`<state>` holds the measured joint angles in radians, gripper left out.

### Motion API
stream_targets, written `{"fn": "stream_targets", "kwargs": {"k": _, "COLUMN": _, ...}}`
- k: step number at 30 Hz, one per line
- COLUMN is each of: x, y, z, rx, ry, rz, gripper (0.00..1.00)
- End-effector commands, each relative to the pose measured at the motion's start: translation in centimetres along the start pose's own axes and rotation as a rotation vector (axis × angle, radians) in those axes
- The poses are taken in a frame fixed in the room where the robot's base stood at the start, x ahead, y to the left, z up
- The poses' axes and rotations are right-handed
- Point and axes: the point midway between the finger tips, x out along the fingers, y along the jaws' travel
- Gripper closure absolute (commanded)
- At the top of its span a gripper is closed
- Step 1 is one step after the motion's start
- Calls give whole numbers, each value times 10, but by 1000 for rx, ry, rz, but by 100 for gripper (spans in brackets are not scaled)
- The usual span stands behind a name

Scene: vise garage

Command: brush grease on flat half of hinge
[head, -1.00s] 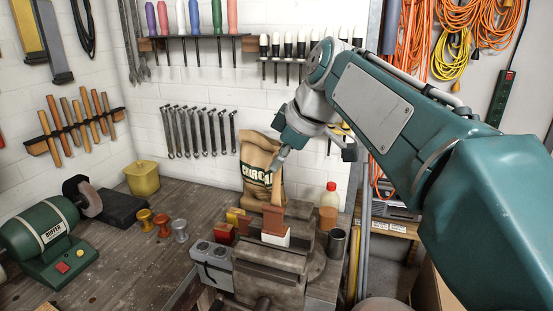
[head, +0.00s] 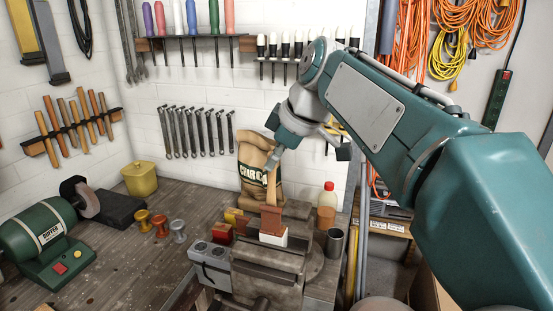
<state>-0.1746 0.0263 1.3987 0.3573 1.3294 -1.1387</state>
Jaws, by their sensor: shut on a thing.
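My gripper (head: 273,162) is shut on the upper end of a brush (head: 271,188) with a pale wooden handle. The brush hangs almost upright above the vise (head: 270,263). Its lower end meets a reddish-brown piece (head: 271,219) at the vise jaws, and I cannot tell whether they touch. A white block-like piece (head: 273,239) sits just below the brown one. I cannot clearly make out the hinge or its flat half; brush head and brown piece blend together here.
A charcoal bag (head: 254,170) stands behind the vise. A red-capped bottle (head: 328,200) and a dark metal cup (head: 335,242) stand to its right. Small coloured blocks (head: 222,234) sit to its left. A green buffer (head: 48,236) and spools (head: 160,226) are farther left on the bench.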

Motion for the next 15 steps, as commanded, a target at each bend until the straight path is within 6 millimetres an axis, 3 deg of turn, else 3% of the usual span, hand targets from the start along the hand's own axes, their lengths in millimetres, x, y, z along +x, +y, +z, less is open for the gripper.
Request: {"fn": "stream_targets", "kwargs": {"k": 15, "x": -9, "y": 0, "z": 13, "rx": 1, "ry": 0, "rz": 0, "gripper": 100}}
